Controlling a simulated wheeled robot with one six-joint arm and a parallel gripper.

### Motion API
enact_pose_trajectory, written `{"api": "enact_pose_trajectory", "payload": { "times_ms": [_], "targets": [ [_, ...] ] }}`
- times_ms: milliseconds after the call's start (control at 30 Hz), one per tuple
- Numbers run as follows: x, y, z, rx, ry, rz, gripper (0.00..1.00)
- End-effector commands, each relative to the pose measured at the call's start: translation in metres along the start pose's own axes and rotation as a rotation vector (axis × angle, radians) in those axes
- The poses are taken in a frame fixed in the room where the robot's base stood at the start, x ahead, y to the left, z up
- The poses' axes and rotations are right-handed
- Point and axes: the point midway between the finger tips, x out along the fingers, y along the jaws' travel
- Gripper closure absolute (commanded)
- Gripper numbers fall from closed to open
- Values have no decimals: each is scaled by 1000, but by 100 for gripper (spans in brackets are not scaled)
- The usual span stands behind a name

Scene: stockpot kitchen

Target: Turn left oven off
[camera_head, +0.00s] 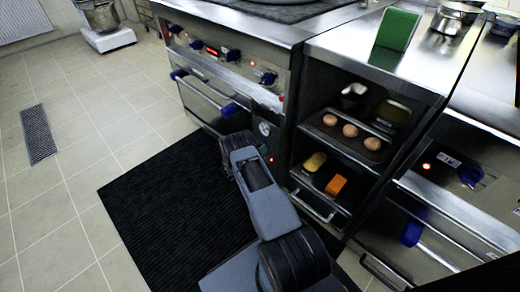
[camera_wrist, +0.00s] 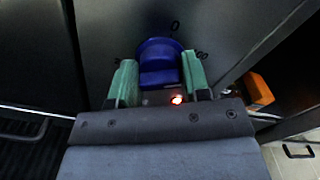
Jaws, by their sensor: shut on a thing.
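The left oven (camera_head: 205,102) has a steel front with a blue-ended door handle. Its blue knob (camera_wrist: 160,65) shows in the wrist view on a dark panel, with small marks around it. My gripper (camera_wrist: 160,80) has its green-padded fingers on either side of the knob and is shut on it. A small red light (camera_wrist: 177,99) glows just below the knob; it also shows in the head view (camera_head: 271,160).
A dark mat (camera_head: 175,200) lies before the oven; tiled floor is clear left.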

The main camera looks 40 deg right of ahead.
Motion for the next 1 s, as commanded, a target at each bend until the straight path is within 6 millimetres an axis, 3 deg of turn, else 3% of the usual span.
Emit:
{"api": "enact_pose_trajectory", "payload": {
  "times_ms": [367,1000],
  "targets": [
    [0,1,-1,-111,2,-1,80],
    [-1,2,0,-691,1,1,80]
  ]
}}
